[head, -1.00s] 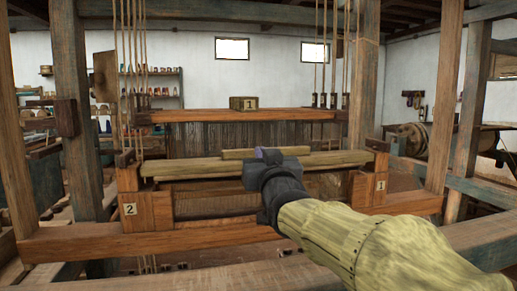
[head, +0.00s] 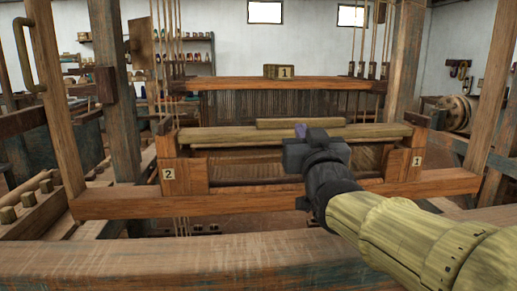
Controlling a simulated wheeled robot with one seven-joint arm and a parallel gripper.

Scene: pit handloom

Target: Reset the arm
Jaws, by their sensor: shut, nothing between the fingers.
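My gripper (head: 303,143) is dark grey and sits at the end of my yellowish arm, which reaches in from the lower right. It is in front of the loom's pale wooden beam (head: 235,135), near the middle of the picture. The jaws are shut and hold nothing. A small purple piece shows at the gripper's tip; I cannot tell what it is. My gripper and wrist hide part of the beam and the opening below it.
The loom has side boxes marked 2 (head: 183,178) and 1 (head: 405,168). A small block marked 1 (head: 278,72) lies on the upper beam. A thick front beam (head: 150,258) crosses the foreground. Upright posts (head: 117,90) stand at the sides. Shelves (head: 185,55) are behind.

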